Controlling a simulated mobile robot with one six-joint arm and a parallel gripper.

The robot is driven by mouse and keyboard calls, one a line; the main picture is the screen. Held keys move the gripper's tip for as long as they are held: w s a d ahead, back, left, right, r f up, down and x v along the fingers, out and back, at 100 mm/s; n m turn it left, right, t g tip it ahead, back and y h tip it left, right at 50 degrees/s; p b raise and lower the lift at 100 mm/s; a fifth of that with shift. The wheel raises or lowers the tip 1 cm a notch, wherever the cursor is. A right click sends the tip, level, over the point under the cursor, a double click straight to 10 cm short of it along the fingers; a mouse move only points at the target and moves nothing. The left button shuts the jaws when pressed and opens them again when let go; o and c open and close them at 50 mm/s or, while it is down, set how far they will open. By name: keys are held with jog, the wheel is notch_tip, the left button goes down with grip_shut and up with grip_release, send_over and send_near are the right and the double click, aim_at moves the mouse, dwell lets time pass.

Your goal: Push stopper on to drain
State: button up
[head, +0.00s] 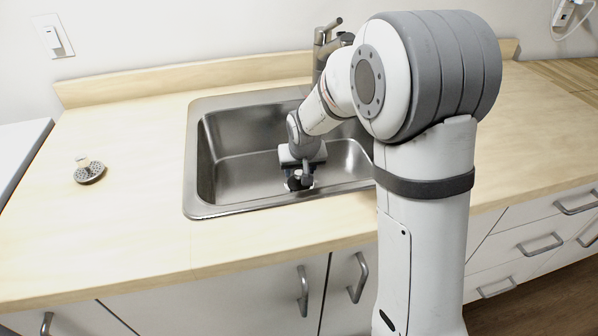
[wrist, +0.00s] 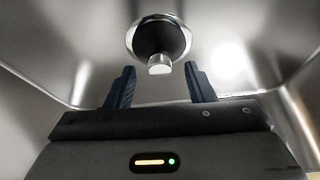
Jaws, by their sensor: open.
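The drain (wrist: 133,38) shows in the wrist view as a shiny metal ring in the sink floor. The stopper (wrist: 163,38), dark and round with a short pale metal knob (wrist: 160,66), appears within the ring. I cannot tell how deep it sits. My gripper (wrist: 160,86) is open, its two dark blue fingers apart on either side below the knob in the picture, with nothing between them that I can see. In the head view my gripper (head: 299,177) reaches down into the sink and mostly hides the drain and stopper.
The steel sink (head: 230,165) has steep walls close around my gripper. The faucet (head: 322,50) stands behind it, partly hidden by my arm. A round, perforated metal strainer-like piece (head: 90,174) lies on the wooden counter (head: 125,215) to the left. The counter around it is clear.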

jog(key=v, duration=0.5)
dwell(0.3)
jog(key=shift+m+g+h, duration=0.3)
jog(key=shift+m+g, duration=0.3)
jog(key=s+d+r+p, duration=0.2)
jog(key=s+d+r, duration=0.1)
jog(key=s+r, duration=0.1)
jog(key=s+d+r+p, duration=0.2)
jog(key=s+d+r, duration=0.1)
jog(key=s+r, duration=0.2)
jog(key=s+d+r+p, duration=0.3)
jog(key=s+r, duration=0.1)
jog(key=s, duration=0.4)
jog(key=shift+s+d+r, duration=0.25)
jog(key=shift+d, duration=0.05)
jog(key=s+d+r+p, duration=0.1)
jog(key=s+d+p, duration=0.1)
jog(key=s, duration=0.6)
jog(key=shift+r+g, duration=0.3)
jog(key=shift+r, duration=0.05)
